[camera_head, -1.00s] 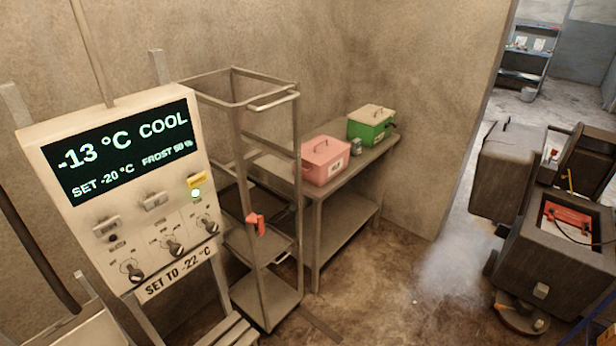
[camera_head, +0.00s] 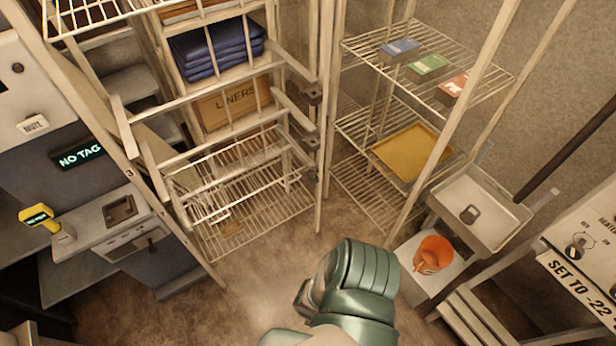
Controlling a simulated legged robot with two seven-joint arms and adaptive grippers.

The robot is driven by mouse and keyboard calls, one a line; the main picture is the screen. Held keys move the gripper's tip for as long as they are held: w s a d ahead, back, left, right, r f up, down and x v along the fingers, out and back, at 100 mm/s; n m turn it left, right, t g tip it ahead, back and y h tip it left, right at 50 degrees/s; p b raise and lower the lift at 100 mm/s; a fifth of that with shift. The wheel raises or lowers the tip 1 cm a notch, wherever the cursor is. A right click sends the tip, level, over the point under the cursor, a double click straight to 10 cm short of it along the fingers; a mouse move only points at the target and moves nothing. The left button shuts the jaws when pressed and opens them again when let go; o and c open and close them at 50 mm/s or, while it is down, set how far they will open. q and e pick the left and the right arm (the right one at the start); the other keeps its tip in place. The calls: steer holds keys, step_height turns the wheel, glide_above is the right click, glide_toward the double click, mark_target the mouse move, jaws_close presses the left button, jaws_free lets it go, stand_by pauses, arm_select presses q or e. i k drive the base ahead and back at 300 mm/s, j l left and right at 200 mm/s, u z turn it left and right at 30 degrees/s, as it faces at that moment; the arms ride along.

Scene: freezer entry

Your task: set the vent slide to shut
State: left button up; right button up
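I cannot make out a vent slide in this view. The control panel (camera_head: 592,215) is cut off at the right edge. It shows a dark knob (camera_head: 579,247) and a label (camera_head: 585,284) reading "SET TO -22"; its display is out of view. A green rounded part of my own body rises at the bottom middle. No gripper fingers show, so neither gripper is in view.
An open freezer rack with blue folded cloth (camera_head: 216,50) and a LINERS box (camera_head: 232,103) stands left of centre. A wire shelf holds a yellow tray (camera_head: 411,151). Bare floor lies between.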

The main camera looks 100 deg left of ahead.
mark_target(149, 237)
steer(key=u, duration=5.1)
